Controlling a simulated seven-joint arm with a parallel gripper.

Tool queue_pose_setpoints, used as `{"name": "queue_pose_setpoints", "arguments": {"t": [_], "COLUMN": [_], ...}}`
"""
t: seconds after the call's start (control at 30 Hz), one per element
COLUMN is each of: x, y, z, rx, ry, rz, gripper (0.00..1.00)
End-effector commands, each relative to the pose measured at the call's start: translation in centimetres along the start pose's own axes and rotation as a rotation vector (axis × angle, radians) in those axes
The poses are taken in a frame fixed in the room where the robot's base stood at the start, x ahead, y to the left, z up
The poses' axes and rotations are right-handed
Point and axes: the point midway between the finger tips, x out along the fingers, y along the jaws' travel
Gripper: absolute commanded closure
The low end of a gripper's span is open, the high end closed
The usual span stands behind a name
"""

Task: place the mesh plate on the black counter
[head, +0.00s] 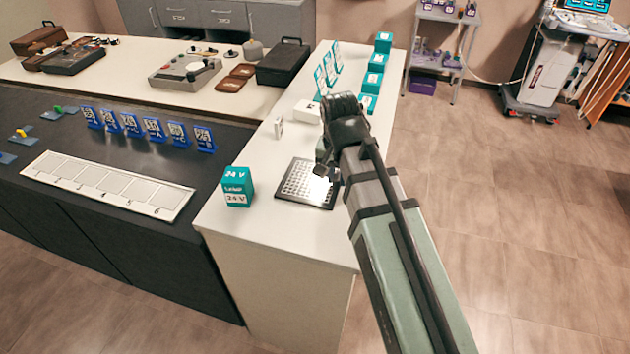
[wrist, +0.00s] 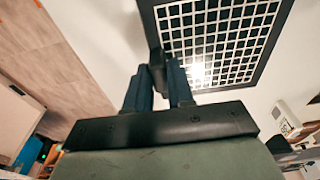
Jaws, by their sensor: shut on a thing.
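The mesh plate (head: 297,184), a dark-framed square with a pale grid, is at the near end of the white counter (head: 268,150). I cannot tell whether it rests on that surface or hangs just above it. My gripper (head: 322,172) is at its right side, partly hidden by my arm. In the wrist view my gripper (wrist: 158,70) is shut on the border of the mesh plate (wrist: 215,45), which extends to the upper right. The black counter (head: 60,112) is to the left, apart from the plate.
A teal 24 V box (head: 237,187) stands left of the plate. A white numbered strip (head: 105,185) and a row of blue cards (head: 152,130) occupy the black counter. Teal stands (head: 328,72) are farther back. Dark bare surface shows between strip and cards.

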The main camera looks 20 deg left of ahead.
Motion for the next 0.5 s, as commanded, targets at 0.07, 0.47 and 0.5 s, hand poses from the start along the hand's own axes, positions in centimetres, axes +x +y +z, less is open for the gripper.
{"name": "queue_pose_setpoints", "arguments": {"t": [0.07, 0.47, 0.5], "x": [0.0, -2.5, -3.1], "y": [0.0, -0.1, -0.1], "z": [0.0, -0.4, -0.5], "rx": [0.000, 0.000, 0.000], "ry": [0.000, 0.002, 0.002], "rz": [0.000, -0.001, -0.001], "gripper": [1.00, 1.00, 1.00]}}
